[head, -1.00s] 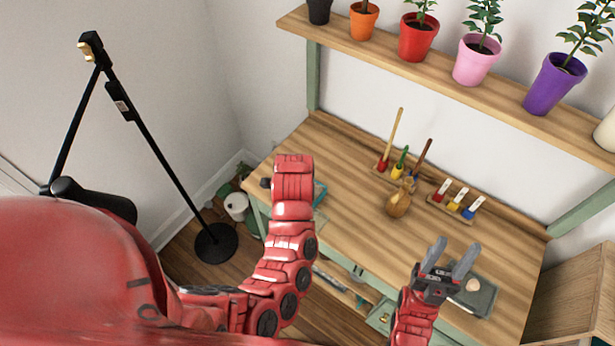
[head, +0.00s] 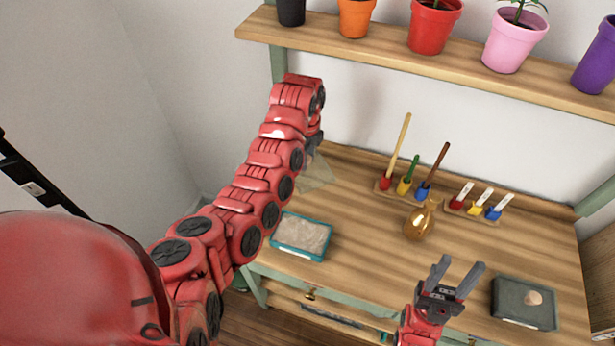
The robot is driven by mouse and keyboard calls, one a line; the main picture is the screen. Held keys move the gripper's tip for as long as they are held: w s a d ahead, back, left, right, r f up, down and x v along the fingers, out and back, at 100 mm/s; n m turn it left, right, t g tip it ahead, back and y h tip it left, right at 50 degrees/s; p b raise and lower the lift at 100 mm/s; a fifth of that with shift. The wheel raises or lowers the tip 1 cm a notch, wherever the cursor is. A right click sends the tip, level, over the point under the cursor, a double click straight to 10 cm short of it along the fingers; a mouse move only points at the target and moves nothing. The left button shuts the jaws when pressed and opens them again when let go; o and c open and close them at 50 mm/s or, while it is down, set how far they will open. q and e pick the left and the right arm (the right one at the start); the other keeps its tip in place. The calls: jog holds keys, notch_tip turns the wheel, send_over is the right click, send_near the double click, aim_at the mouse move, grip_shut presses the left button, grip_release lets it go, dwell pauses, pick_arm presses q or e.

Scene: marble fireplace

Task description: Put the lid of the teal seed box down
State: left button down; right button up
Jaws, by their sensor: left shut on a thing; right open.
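The teal seed box (head: 300,254) sits on the left part of the wooden table, open on top, with pale grainy fill inside. Its lid (head: 318,174) looks like a clear, see-through pane, tilted, behind the box near the table's back left. My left gripper (head: 314,146) is shut on the lid; its fingers are mostly hidden by my own wrist. I cannot tell whether the lid touches the table. My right gripper (head: 458,272) is open and empty, fingers pointing up in the picture, over the table's front edge.
Long-handled tools in a rack (head: 400,191), a brown glossy round vessel (head: 418,224) and a rack of small labelled tools (head: 475,210) stand toward the back. A dark tray (head: 510,312) lies at right. A shelf of pots (head: 400,58) runs above. Table between box and vessel is clear.

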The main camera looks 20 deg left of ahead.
aim_at(307, 174)
pick_arm(q)
notch_tip(307, 174, down, 7)
jog(key=shift+s+r+p, duration=0.1)
jog(key=shift+s+p, duration=0.05)
jog(key=shift+p, duration=0.75)
jog(key=shift+f, duration=0.5)
jog(key=shift+f, duration=0.1)
jog(key=c, duration=0.5)
grip_release()
